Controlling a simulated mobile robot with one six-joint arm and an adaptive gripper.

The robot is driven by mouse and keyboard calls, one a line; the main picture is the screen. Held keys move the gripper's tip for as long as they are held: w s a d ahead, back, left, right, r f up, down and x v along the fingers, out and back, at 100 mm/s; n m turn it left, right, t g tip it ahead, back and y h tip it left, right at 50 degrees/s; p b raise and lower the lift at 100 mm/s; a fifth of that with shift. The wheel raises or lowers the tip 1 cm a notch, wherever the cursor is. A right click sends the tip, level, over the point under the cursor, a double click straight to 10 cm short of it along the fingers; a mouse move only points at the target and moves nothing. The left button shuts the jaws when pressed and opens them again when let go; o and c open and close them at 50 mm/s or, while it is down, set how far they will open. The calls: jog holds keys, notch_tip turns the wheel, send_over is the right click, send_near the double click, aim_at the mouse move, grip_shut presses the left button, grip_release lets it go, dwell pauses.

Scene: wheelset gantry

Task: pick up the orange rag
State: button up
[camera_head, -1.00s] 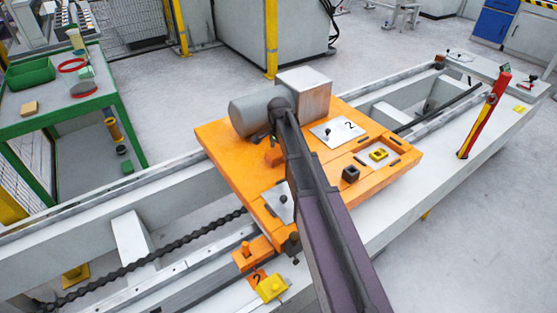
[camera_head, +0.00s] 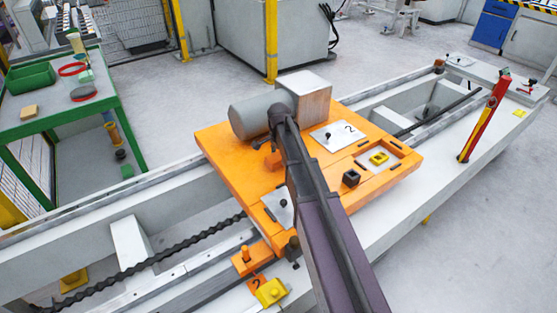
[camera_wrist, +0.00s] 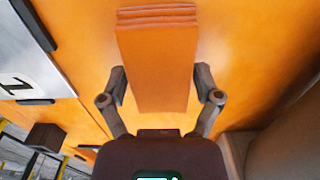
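The orange rag (camera_wrist: 157,60) is a folded, block-like bundle on the orange plate (camera_head: 225,150), with stacked folds showing at its far end in the wrist view. In the head view the rag (camera_head: 273,160) shows only in part behind my arm, below the grey cylinder. My gripper (camera_wrist: 160,78) is open, with one finger on each side of the rag. The fingers are very close to its sides; whether they touch it cannot be told.
A grey cylinder (camera_head: 250,117) and metal block (camera_head: 304,94) stand right behind the rag. A green table (camera_head: 110,85) stands at left.

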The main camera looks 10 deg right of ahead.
aim_at(278, 156)
jog(key=shift+c, duration=0.6)
notch_tip(278, 156, up, 10)
jog(key=p, duration=1)
dwell(0.4)
jog(key=o, duration=0.5)
jog(key=shift+c, duration=1.2)
jog(key=shift+a, duration=0.15)
